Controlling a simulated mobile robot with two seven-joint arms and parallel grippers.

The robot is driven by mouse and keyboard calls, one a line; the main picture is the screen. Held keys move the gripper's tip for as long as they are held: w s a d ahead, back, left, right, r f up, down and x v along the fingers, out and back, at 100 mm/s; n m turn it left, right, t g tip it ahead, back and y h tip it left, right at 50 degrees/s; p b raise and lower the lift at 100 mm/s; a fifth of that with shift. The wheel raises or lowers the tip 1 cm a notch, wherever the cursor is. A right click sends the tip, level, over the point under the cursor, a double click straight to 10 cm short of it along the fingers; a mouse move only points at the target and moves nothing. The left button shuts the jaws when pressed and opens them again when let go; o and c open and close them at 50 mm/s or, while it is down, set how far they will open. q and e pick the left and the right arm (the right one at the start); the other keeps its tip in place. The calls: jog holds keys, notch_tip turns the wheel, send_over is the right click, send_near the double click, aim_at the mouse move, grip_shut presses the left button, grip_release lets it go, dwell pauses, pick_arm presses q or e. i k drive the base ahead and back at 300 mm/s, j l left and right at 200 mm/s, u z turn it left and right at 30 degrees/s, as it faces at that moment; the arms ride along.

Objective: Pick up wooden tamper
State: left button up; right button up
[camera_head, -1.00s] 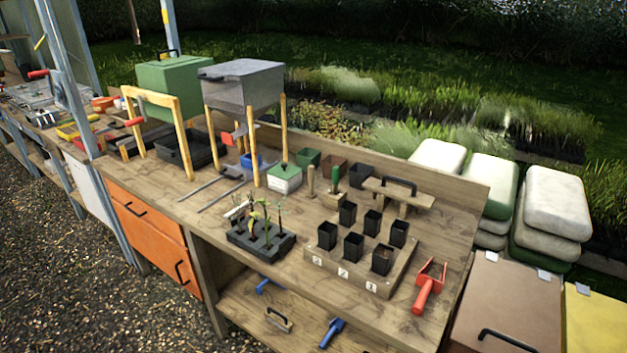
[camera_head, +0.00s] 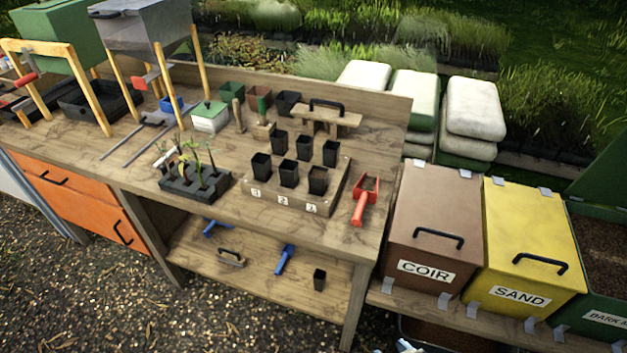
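Several wooden pieces that could be the tamper stand toward the back of the wooden bench (camera_head: 225,225). One is a plain upright wooden peg (camera_head: 238,116). Beside it on the right is a small wooden block with a green upright handle (camera_head: 263,122). Further right is a wide wooden piece with a black handle on top (camera_head: 326,114), behind the black pots. I cannot tell for certain which is the tamper. Neither of my grippers is clearly in view.
Several black pots stand in a numbered wooden tray (camera_head: 281,203). A red scoop (camera_head: 361,208) lies at its right, a dark seedling tray (camera_head: 196,185) at its left. Coir (camera_head: 433,215) and sand (camera_head: 525,245) bins stand right of the bench. Gravel lies in front.

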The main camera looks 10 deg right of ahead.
aim_at(240, 129)
jog(key=i+j+z, duration=0.1)
jog(key=z, duration=0.25)
jog(key=j+z, duration=0.3)
jog(key=i+j+z, duration=0.1)
jog(key=j+z, duration=0.55)
jog(key=j, duration=0.65)
